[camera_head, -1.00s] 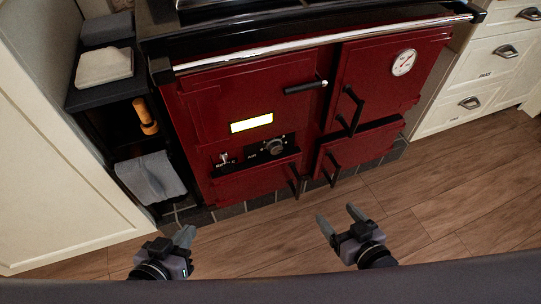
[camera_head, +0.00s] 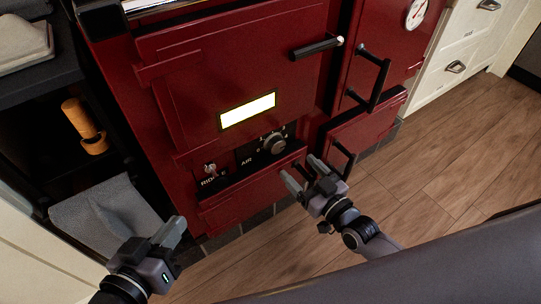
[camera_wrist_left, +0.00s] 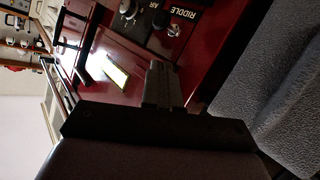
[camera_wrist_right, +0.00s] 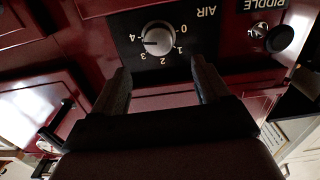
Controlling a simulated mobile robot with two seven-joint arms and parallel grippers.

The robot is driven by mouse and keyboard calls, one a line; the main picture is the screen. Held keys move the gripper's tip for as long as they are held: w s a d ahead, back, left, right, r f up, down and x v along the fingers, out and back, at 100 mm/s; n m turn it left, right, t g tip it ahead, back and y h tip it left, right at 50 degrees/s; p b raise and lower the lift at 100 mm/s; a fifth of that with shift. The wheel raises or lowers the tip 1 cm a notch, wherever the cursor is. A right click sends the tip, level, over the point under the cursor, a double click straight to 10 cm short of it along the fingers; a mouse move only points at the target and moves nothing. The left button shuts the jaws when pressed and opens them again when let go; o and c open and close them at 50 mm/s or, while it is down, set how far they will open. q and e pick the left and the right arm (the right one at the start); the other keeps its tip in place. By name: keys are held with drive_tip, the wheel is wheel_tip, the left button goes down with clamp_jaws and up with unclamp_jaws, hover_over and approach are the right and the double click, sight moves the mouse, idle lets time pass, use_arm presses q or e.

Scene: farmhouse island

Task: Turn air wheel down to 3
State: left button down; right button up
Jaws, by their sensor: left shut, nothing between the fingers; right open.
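The air wheel (camera_head: 275,143) is a round silver-grey knob on a black panel of the red stove, beside the word AIR. In the right wrist view the air wheel (camera_wrist_right: 158,38) has the numbers 0 to 4 around it, and its pointer mark faces left, near the 4. My right gripper (camera_head: 304,173) is open and empty, just below and right of the wheel. In its wrist view the right gripper's fingers (camera_wrist_right: 162,82) stand apart below the dial, not around it. My left gripper (camera_head: 176,228) is shut and empty, low at the left.
The riddle knob (camera_head: 210,169) is left of the wheel. Black door handles (camera_head: 370,85) stick out at the right, and another handle (camera_head: 343,160) is close to my right gripper. A grey towel (camera_head: 110,212) lies at the left. Wooden floor (camera_head: 450,150) is clear at the right.

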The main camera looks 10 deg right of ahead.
sight(279, 148)
drive_tip(key=b+x, duration=0.1)
drive_tip(key=x, duration=0.1)
drive_tip(key=b+x, duration=0.1)
drive_tip(key=x, duration=0.4)
drive_tip(key=shift+f+b, duration=0.3)
drive_tip(key=shift+b, duration=0.1)
drive_tip(key=shift+w+a, duration=0.15)
drive_tip(key=shift+w, duration=0.35)
use_arm(q)
drive_tip(key=shift+w+a+f+m+t+y, duration=0.15)
drive_tip(key=shift+a+m+t, duration=0.15)
drive_tip(key=shift+a, duration=0.2)
drive_tip(key=shift+s+a+f+m+t+y, duration=0.1)
drive_tip(key=shift+a+m+t+y, duration=0.15)
drive_tip(key=shift+a, duration=0.2)
drive_tip(key=shift+r, duration=0.1)
use_arm(e)
drive_tip(key=shift+r, duration=0.1)
drive_tip(key=c, duration=1)
